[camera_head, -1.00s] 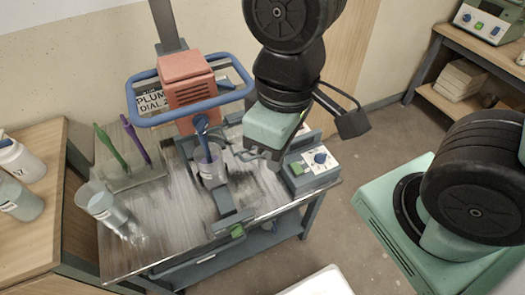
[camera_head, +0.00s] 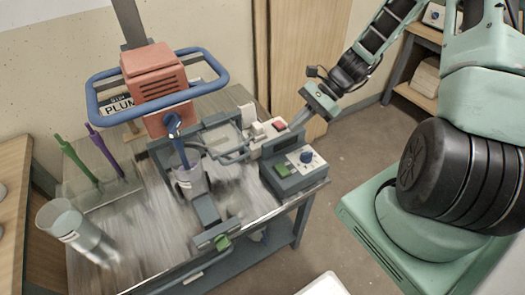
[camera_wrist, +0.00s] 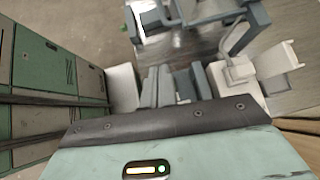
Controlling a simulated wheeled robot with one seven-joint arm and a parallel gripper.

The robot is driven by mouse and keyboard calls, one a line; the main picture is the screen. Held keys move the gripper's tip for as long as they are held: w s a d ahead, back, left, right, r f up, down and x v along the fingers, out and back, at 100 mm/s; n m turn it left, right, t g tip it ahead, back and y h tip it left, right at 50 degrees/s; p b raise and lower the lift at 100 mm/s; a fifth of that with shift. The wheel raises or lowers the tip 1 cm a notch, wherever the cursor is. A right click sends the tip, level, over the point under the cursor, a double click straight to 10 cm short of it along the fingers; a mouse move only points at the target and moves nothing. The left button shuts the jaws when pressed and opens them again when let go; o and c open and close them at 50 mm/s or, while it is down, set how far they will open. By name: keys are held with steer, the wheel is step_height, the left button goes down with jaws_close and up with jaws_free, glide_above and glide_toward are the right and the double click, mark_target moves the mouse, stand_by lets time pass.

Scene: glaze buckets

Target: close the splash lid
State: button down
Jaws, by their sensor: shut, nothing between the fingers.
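The mixer has an orange motor head (camera_head: 153,72), a blue guard ring (camera_head: 103,77) and a blue stirrer over a clear cup (camera_head: 188,183). Behind and right of the cup, a grey frame with a pale panel (camera_head: 222,137) and a bar-like handle (camera_head: 235,157) seems to be the splash lid; I cannot tell how far it is open or shut. My gripper (camera_head: 297,121) is shut and empty, right of this frame, close to a pale block with a red switch. In the wrist view, my fingers (camera_wrist: 175,86) show at the middle.
A control box (camera_head: 293,172) with a green button and blue knob stands at the table's right edge. A clear beaker (camera_head: 72,230) and a holder with green and purple tools (camera_head: 103,188) stand at the left. Bare floor lies right of the table.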

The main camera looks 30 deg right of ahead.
steer(key=w+a+f+m+p, duration=0.1)
steer(key=w+a+f+p, duration=0.1)
steer(key=a+f, duration=0.4)
steer(key=shift+w+a+f+t+p, duration=0.2)
steer(key=shift+a+f+t+p, duration=0.2)
steer(key=shift+a, duration=1.35)
